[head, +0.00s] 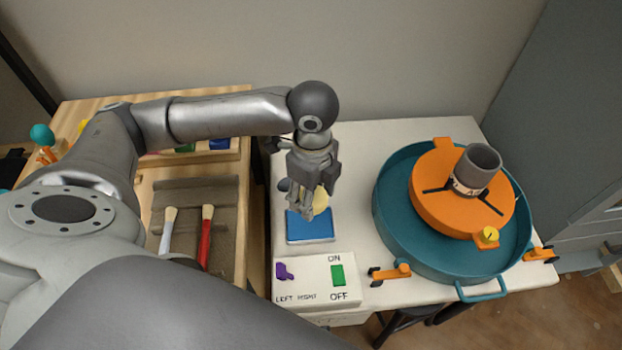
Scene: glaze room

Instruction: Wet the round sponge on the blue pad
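The blue pad (310,228) lies flat on the white table, behind the switch box. The round yellow sponge (321,203) shows at the far edge of the pad, partly hidden by my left gripper. My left gripper (307,211) points down over the far part of the pad, right at the sponge. Its fingertips overlap the sponge in this view, and I cannot tell whether they grip it or whether the sponge touches the pad. My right gripper is not in view.
A white box (313,292) with a green ON/OFF switch (337,275) and a purple lever (284,271) stands in front of the pad. To the right is a teal basin (394,233) with an orange wheel (433,211) and a grey cylinder (477,170). Brushes (206,236) lie left.

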